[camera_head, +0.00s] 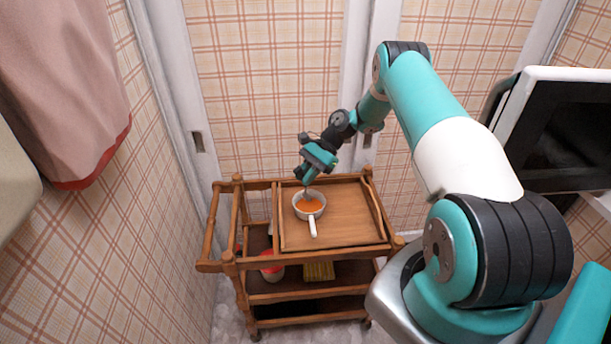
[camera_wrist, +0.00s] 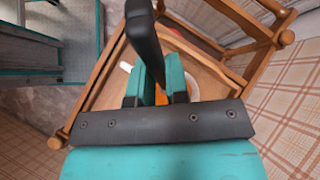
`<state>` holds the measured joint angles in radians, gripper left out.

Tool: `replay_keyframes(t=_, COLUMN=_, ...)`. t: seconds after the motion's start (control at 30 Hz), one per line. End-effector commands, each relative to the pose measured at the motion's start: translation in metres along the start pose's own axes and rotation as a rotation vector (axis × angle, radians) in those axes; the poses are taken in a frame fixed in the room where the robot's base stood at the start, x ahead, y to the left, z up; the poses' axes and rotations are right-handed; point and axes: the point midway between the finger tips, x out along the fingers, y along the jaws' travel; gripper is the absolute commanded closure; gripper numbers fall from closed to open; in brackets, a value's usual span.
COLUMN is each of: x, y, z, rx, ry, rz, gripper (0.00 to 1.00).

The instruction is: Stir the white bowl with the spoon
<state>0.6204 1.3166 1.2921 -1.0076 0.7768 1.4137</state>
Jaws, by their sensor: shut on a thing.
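The white bowl (camera_head: 312,214), a round vessel with a white handle toward me, sits on the wooden tray on top of the cart. It holds something orange. My gripper (camera_head: 302,177) is just above the bowl's far edge, pointing down, and is shut on the spoon (camera_head: 306,193). Only a thin bit of the spoon shows between the gripper and the orange contents; its lower end is hidden. In the wrist view, my gripper's fingers (camera_wrist: 160,85) cover most of the bowl, and only a white edge and some orange (camera_wrist: 161,96) show.
The wooden tray (camera_head: 350,222) has free room right of the bowl. The wooden cart (camera_head: 232,262) has raised rails around its top, and a red and white container (camera_head: 272,272) stands on its lower shelf. Plaid walls are close behind and left. A dark-screened appliance (camera_head: 565,130) stands at right.

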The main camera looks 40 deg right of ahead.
Motion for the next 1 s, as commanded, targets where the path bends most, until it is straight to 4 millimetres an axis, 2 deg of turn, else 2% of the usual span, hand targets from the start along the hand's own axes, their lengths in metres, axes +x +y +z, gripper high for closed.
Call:
replay_keyframes(t=0.27, x=-0.003, y=-0.001, z=0.003, rx=0.0, ry=0.0, rz=0.0, gripper=1.0)
replay_keyframes(t=0.7, x=-0.033, y=-0.007, z=0.035, rx=0.0, ry=0.0, rz=0.0, gripper=1.0)
replay_keyframes(t=1.0, x=-0.034, y=-0.008, z=0.036, rx=0.0, ry=0.0, rz=0.0, gripper=1.0)
